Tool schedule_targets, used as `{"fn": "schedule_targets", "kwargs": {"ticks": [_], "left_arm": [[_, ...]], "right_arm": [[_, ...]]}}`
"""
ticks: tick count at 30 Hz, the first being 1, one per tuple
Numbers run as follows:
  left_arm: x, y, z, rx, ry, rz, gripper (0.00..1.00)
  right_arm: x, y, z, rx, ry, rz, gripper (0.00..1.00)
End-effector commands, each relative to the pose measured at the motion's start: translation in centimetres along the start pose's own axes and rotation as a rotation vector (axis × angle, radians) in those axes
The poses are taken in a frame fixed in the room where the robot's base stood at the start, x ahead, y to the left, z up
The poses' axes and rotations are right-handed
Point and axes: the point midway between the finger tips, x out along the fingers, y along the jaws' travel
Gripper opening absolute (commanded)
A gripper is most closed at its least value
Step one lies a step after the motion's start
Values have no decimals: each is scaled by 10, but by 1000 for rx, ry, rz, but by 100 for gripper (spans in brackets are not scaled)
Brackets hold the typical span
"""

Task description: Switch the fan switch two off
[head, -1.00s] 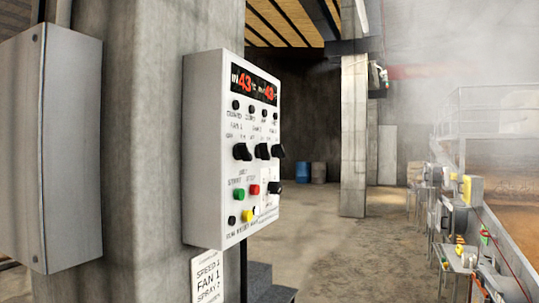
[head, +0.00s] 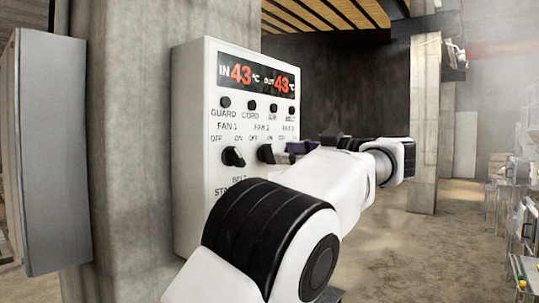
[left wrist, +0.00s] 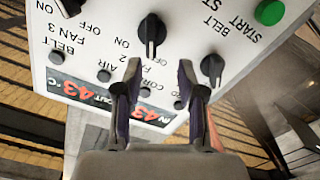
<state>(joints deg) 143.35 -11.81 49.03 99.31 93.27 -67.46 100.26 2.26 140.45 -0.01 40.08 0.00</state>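The white control panel (head: 205,120) hangs on a concrete pillar. The black fan 2 knob (head: 266,153) is in its knob row, right of the fan 1 knob (head: 233,157). In the left wrist view the panel appears upside down. There the fan 2 knob (left wrist: 151,35) stands just beyond the two parted fingertips of my left gripper (left wrist: 159,66), nearer the left one. The gripper is open and empty. I cannot tell whether it touches the knob. My right gripper is out of view.
A grey metal box (head: 52,150) stands left of the pillar. A green start button (left wrist: 270,12) lies near the fan 1 knob in the wrist view. Open floor (head: 400,255) and another pillar (head: 424,120) are to the right.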

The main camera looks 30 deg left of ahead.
Motion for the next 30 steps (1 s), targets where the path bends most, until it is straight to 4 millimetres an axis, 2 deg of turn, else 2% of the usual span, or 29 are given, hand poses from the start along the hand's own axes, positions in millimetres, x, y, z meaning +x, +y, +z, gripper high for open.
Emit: {"fn": "schedule_targets", "kwargs": {"ticks": [6, 9, 17, 18, 20, 21, 27, 30], "left_arm": [[43, 0, 2, 3, -1, -2, 40], [56, 0, 2, 3, 0, 0, 40], [60, 0, 2, 4, 0, 1, 40], [60, 0, 2, 4, 0, 1, 36], [60, 0, 3, 4, 0, 1, 15], [60, 0, 3, 4, 0, 1, 1], [60, 0, 2, 0, 1, 2, 0], [60, 0, 2, -55, 1, 2, 0]], "right_arm": [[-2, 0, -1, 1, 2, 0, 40], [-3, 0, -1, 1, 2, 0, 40], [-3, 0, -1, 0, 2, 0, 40], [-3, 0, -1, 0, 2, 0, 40], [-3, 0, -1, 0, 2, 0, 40], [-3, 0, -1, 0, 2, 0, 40], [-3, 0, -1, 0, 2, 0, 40], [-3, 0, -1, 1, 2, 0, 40]]}}
